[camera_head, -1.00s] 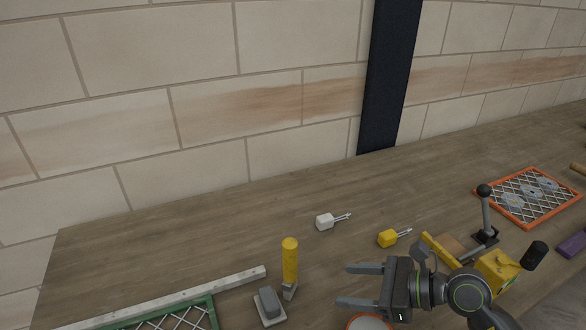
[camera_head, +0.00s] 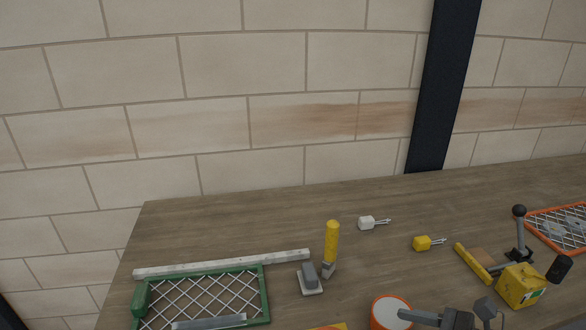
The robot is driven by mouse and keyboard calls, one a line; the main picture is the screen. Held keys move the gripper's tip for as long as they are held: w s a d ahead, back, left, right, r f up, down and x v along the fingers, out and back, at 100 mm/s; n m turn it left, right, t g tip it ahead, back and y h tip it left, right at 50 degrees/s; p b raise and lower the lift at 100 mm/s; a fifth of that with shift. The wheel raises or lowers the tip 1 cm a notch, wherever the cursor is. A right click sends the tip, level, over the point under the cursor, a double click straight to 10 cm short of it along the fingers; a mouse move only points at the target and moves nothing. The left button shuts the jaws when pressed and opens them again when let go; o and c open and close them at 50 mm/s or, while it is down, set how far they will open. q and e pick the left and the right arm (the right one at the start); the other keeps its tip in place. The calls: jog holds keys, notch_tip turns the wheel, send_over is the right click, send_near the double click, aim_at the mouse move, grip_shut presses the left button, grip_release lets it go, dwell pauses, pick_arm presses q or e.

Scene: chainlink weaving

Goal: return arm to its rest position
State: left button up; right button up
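My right gripper (camera_head: 418,318) shows at the bottom edge right of centre, pointing left, beside the white tub with an orange rim (camera_head: 390,312). Only its upper finger and part of its body are in view; the lower finger is cut off by the frame. The visible finger sits at the outer edge of the gripper body, as in the earlier open pose. I see nothing held. My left gripper is not in view.
On the wooden table (camera_head: 220,225) lie a green-framed mesh (camera_head: 265,293), a pale bar (camera_head: 220,263), a yellow-handled tool (camera_head: 331,240), a grey block (camera_head: 310,277), white (camera_head: 366,223) and yellow (camera_head: 422,243) small tools, a yellow box (camera_head: 520,286) and an orange-framed mesh (camera_head: 560,228). The back is clear.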

jog(key=w+d+r+m+t+h, duration=0.1)
jog(key=d+r+m+t, duration=0.2)
jog(key=r+m+t, duration=0.45)
jog(key=w+d+r+m+t+h, duration=0.15)
jog(key=r+m+t, duration=0.3)
jog(key=m, duration=0.55)
jog(key=s+d+f+m+g+h, duration=0.3)
jog(key=d+f+m+h, duration=0.4)
jog(key=m, duration=0.5)
jog(key=s+d+f+m+g+h, duration=0.3)
jog(key=d+f+m+h, duration=0.3)
jog(key=m+h, duration=0.45)
jog(key=s+a+f+m+g+y, duration=0.4)
jog(key=s+f+g, duration=0.1)
jog(key=s+f, duration=0.2)
jog(key=s+a+f+m+g+y, duration=0.35)
jog(key=s+f+g, duration=0.25)
jog(key=s+f, duration=0.2)
notch_tip(320, 180, down, 24)
jog(key=d, duration=0.2)
jog(key=s+a+f+g, duration=0.1)
jog(key=s+f, duration=1.3)
jog(key=f, duration=0.2)
jog(key=shift+s+a+g, duration=0.25)
jog(key=shift+g, duration=0.15)
